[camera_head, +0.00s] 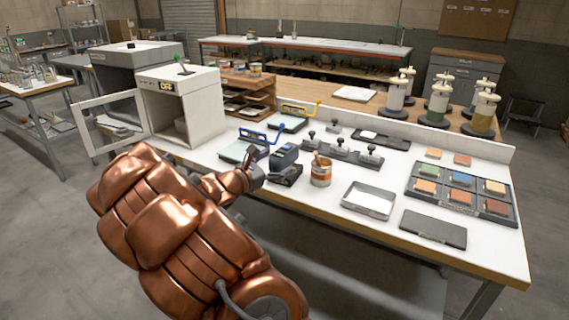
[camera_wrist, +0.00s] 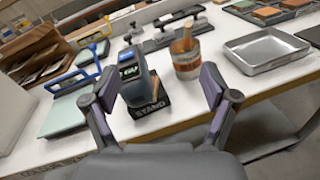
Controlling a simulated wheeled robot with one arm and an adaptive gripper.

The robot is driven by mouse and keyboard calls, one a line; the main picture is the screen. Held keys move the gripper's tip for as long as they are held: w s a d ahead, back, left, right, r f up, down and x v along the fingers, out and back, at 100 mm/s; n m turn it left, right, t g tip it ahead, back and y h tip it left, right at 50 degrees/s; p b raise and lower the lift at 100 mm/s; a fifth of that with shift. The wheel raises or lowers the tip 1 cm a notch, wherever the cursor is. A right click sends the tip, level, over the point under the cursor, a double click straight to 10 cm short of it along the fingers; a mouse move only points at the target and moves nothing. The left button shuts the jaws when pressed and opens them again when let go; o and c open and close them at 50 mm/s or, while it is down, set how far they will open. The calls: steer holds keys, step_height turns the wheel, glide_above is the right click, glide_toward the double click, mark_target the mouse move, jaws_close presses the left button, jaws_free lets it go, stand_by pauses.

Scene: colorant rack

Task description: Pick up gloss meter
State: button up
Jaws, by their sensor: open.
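The gloss meter (camera_wrist: 134,72) is a dark blue handheld device with a small display. It rests on a black stand (camera_wrist: 150,105) marked "STAND" near the table's front edge. In the head view the gloss meter (camera_head: 284,156) is just right of my gripper (camera_head: 262,160). In the wrist view my gripper (camera_wrist: 162,92) is open, its two dark fingers pointing toward the meter. The meter is between the fingers in the picture, closer to the left one. I cannot tell whether the left finger touches it. Nothing is held.
A paint can (camera_head: 320,172) with a stick stands right of the meter. A metal tray (camera_head: 368,200) lies further right. A pale panel with a blue-handled tool (camera_head: 262,132) is behind left. The white cabinet (camera_head: 190,110) has its door open. Small grey blocks (camera_head: 340,146) stand behind.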

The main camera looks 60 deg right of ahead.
mark_target(271, 163)
steer(key=w+d+f+n+t, duration=0.1)
steer(key=w, duration=0.1)
steer(key=w+d+f+n+t, duration=0.1)
steer(key=w+f+n, duration=0.1)
steer(key=w+d+f+n+t, duration=0.1)
steer(key=w+f+n, duration=0.1)
steer(key=shift+h+b, duration=0.3)
steer(key=shift+s+d+p, duration=0.1)
steer(key=shift+d+p, duration=0.3)
steer(key=shift+d, duration=0.95)
steer(key=d, duration=0.1)
steer(key=d+p, duration=0.1)
steer(key=d, duration=0.2)
steer(key=shift+s+p, duration=0.3)
steer(key=shift+w+d, duration=0.1)
steer(key=shift+d, duration=0.35)
jaws_close()
steer(key=shift+r, duration=0.1)
